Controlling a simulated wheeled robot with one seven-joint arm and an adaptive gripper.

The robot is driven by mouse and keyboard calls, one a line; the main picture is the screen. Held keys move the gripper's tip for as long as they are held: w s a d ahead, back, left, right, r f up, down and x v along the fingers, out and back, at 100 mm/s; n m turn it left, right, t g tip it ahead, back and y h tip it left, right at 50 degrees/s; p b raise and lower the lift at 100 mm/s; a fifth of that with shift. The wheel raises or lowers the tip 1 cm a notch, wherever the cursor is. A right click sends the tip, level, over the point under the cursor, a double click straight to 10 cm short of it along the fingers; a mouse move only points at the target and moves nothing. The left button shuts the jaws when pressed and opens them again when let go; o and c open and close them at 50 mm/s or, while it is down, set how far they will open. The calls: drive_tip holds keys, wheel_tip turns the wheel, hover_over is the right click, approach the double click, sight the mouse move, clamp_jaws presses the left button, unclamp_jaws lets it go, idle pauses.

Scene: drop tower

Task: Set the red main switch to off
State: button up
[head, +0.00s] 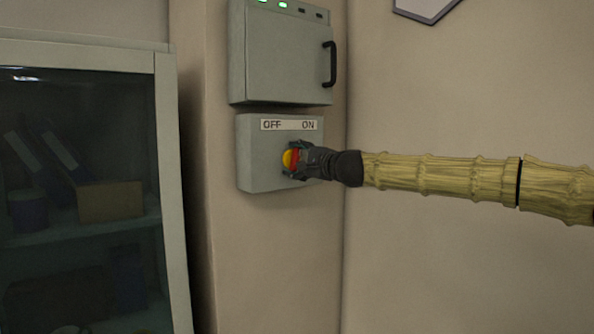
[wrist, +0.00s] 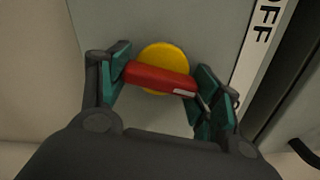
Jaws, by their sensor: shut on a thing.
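The red main switch handle (head: 295,160) sits on a yellow disc (head: 287,157) on the front of a grey switch box (head: 257,165). A white strip (head: 288,125) above it reads OFF at left and ON at right. In the wrist view the red handle (wrist: 158,77) lies across the yellow disc (wrist: 166,53), slightly tilted, with a small white mark at its right end, on the side of the OFF lettering (wrist: 265,38). My gripper (head: 294,160) is shut on the handle, with a finger at each end in the wrist view (wrist: 160,84). ON is outside the wrist view.
A grey cabinet (head: 285,60) with a black handle (head: 330,64) and green lights is mounted just above the switch box. A glass-fronted cupboard (head: 85,170) stands at left.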

drive_tip(key=n+b, duration=0.5)
drive_tip(key=n, duration=0.1)
drive_tip(key=shift+f+n+b, duration=0.1)
drive_tip(key=shift+n+b, duration=0.2)
drive_tip(key=n+b, duration=0.4)
drive_tip(key=n, duration=0.1)
drive_tip(key=shift+a, duration=0.1)
drive_tip(key=shift+n, duration=0.4)
drive_tip(key=o, duration=1)
drive_tip(key=shift+r, duration=0.2)
drive_tip(key=shift+s, duration=0.1)
drive_tip(key=v, duration=1.2)
